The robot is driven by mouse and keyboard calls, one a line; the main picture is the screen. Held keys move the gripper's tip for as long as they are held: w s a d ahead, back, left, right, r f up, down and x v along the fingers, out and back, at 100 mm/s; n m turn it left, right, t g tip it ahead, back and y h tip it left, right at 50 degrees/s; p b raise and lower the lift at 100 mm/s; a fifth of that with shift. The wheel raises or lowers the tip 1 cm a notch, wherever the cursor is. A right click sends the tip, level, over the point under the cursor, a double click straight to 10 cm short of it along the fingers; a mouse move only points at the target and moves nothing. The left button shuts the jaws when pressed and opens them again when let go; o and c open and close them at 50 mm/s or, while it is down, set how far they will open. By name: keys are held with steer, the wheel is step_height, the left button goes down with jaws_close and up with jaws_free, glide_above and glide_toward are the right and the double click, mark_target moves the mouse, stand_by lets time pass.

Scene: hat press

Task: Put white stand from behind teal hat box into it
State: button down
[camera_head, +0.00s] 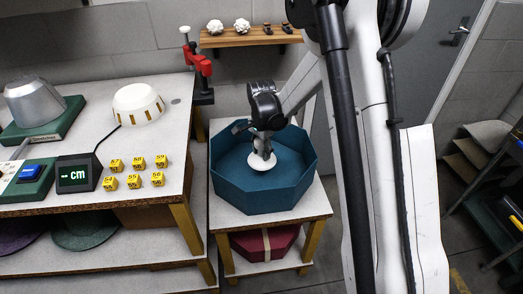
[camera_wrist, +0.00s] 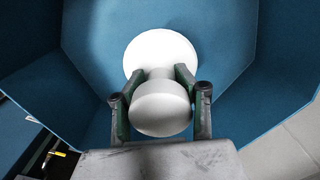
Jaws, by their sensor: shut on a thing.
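The teal hat box (camera_head: 263,197) is an open octagonal box on a small side table, right of the main bench. My gripper (camera_head: 264,151) reaches down inside it. The white stand (camera_head: 262,164) is in the box, below my gripper. In the wrist view the stand (camera_wrist: 160,50) has a wide round disc at one end and a smaller round end, with a narrower neck between. My gripper (camera_wrist: 161,105) is shut on the neck, one finger on each side. Teal walls (camera_wrist: 225,40) surround the stand. I cannot tell whether the stand touches the box floor.
The small table (camera_head: 300,222) holds the box, with a red box (camera_head: 265,243) on the shelf below. The bench at left carries several yellow cubes (camera_head: 137,171), a digital display (camera_head: 77,174), and a white hat form (camera_head: 138,104). A red clamp (camera_head: 197,62) stands near the bench corner.

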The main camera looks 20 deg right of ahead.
steer(key=shift+f+b, duration=2.15)
steer(key=shift+f, duration=0.85)
steer(key=shift+f+b, duration=0.4)
steer(key=c, duration=1.2)
jaws_free()
steer(key=shift+o, duration=0.2)
